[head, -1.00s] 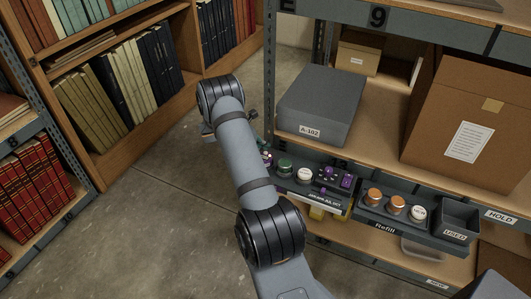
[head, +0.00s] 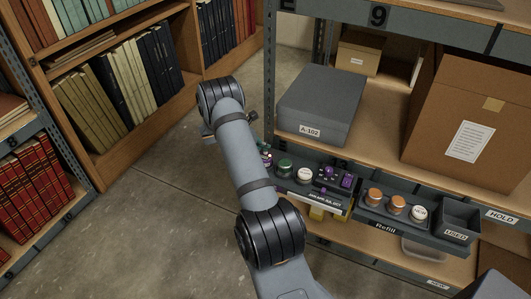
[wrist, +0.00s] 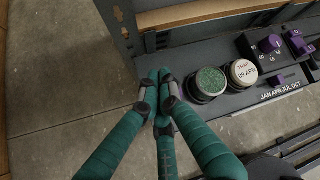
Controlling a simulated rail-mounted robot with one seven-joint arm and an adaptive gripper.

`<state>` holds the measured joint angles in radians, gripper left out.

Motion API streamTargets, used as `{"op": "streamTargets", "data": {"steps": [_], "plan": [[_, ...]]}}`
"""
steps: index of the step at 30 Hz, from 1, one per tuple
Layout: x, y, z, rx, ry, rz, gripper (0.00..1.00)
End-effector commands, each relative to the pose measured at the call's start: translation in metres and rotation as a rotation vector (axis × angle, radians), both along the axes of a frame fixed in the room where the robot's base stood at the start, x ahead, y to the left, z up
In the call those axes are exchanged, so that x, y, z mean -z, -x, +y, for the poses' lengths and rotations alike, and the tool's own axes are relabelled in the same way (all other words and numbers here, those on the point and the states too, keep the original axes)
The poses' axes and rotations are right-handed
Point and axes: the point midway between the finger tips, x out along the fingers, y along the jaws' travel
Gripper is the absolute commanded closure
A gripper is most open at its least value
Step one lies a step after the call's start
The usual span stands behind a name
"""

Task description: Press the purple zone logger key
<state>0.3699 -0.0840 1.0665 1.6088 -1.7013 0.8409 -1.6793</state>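A dark logger panel with purple controls stands on the shelf edge. In the wrist view it has a purple dial (wrist: 270,44), a purple block-like control (wrist: 298,43) at the upper right, and a small purple piece (wrist: 279,79) near a "JAN APR JUL OCT" strip. In the head view purple parts (head: 346,181) show right of the white-lidded jar.
A green-topped jar (wrist: 208,83) and a white-lidded jar (wrist: 242,73) stand between my fingertips and the logger. A refill tray (head: 390,224) with several jars sits further right. A grey box (head: 319,104) is on the shelf above. Open floor lies at the left.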

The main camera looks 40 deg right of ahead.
Motion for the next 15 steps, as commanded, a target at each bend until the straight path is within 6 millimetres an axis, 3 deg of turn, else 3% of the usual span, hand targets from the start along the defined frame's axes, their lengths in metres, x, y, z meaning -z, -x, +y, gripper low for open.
{"op": "streamTargets", "data": {"steps": [15], "plan": [[0.0057, 0.0, 0.0, 0.0, 0.0, 0.0, 1.0]]}}
